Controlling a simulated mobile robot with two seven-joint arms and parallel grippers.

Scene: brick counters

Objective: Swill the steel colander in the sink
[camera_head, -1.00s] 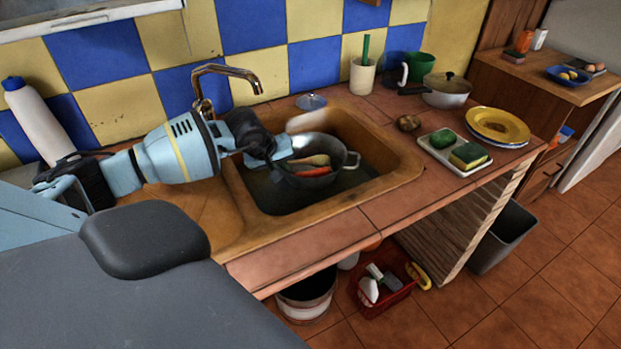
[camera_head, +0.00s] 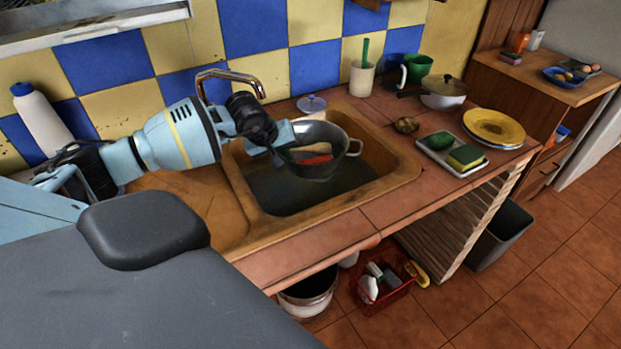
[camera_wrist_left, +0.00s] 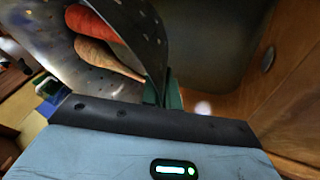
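The steel colander (camera_head: 330,169) is a grey perforated bowl with loop handles, tilted in the sink (camera_head: 403,168). A red and a tan tapered item lie in it; they also show in the left wrist view, where the colander's holed wall (camera_wrist_left: 150,40) fills the upper left. My left gripper (camera_head: 284,142) is at the colander's left rim, shut on it; in the left wrist view the rim runs down between the fingers (camera_wrist_left: 162,92). The colander hangs above the sink's dark floor, which looks wet. My right gripper is not in view.
The tap (camera_head: 232,76) arches behind my left gripper. A clear-lidded item (camera_head: 311,104) stands behind the sink. To the right are a lidded pot (camera_head: 443,92), a sponge tray (camera_head: 440,150) and yellow plates (camera_head: 496,125). The counter's front strip (camera_head: 330,236) is clear.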

